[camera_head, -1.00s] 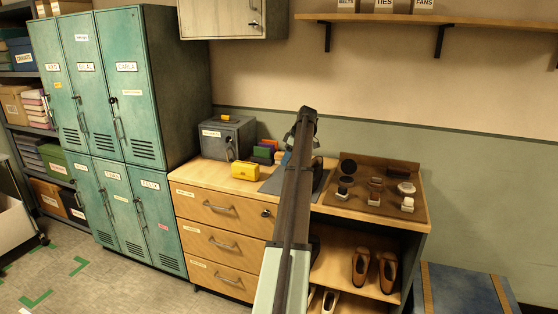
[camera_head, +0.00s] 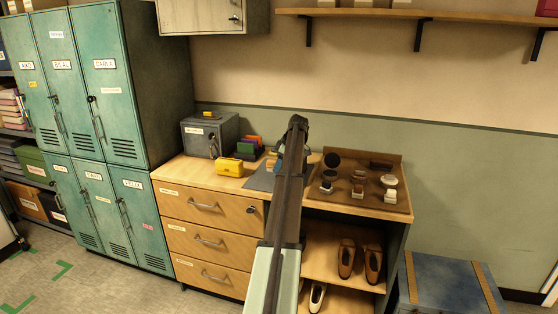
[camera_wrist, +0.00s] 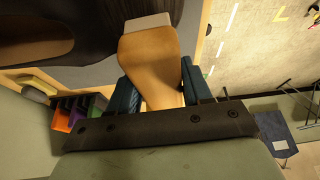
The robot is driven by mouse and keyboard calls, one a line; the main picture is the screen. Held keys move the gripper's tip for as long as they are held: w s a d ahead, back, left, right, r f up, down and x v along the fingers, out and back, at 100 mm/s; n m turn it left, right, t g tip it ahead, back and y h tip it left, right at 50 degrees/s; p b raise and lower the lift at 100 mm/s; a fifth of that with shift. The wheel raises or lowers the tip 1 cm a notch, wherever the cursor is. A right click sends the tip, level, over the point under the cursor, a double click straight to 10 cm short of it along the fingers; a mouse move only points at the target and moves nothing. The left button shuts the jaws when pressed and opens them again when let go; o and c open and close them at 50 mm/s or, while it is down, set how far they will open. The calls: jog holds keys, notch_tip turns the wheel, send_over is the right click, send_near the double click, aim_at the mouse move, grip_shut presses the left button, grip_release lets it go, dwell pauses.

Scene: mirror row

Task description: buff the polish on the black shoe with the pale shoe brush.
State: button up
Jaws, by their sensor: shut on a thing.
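My gripper (camera_wrist: 157,88) is shut on the pale shoe brush (camera_wrist: 150,62), with a blue-green finger on either side of its wooden body. The brush's pale end (camera_wrist: 148,24) points to the top of the wrist view. The black shoe (camera_wrist: 85,22) is a large dark shape at the top left there, only partly in frame. The brush's far end overlaps the shoe's edge in the picture; I cannot tell whether they touch. In the head view my arm hides the brush and most of the shoe above the grey mat (camera_head: 260,179).
A brown tray (camera_head: 312,199) with brushes and tins stands right of my arm on the bench. A yellow box (camera_head: 229,167), coloured holders (camera_head: 247,147) and a grey metal box (camera_head: 200,140) stand left. Brown shoes (camera_head: 347,260) sit on the shelf below. A blue chest (camera_head: 445,285) stands at right.

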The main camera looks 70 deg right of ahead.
jog(key=shift+f, duration=0.8)
jog(key=shift+s+r, duration=0.15)
jog(key=shift+s, duration=0.7)
jog(key=shift+s+a, duration=0.15)
jog(key=shift+s, duration=1.35)
jog(key=shift+s+a, duration=0.1)
jog(key=shift+s, duration=1.4)
jog(key=shift+s+d, duration=0.2)
jog(key=shift+w+d, duration=0.35)
jog(key=shift+w, duration=0.5)
jog(key=shift+w+d, duration=0.1)
jog(key=shift+w, duration=1.4)
jog(key=shift+w+d, duration=0.1)
jog(key=shift+w, duration=0.65)
jog(key=shift+w+r, duration=0.1)
jog(key=shift+w, duration=0.25)
jog(key=shift+w+f, duration=0.25)
jog(key=shift+w, duration=0.15)
jog(key=shift+w+d, duration=0.2)
jog(key=shift+w, duration=0.05)
jog(key=shift+s+d, duration=0.3)
jog(key=shift+s, duration=0.6)
jog(key=shift+s+r, duration=0.1)
jog(key=shift+s, duration=0.25)
jog(key=shift+s+a, duration=0.2)
jog(key=shift+s, duration=2.45)
jog(key=shift+s+r, duration=0.1)
jog(key=shift+s, duration=0.2)
notch_tip(320, 180, up, 8)
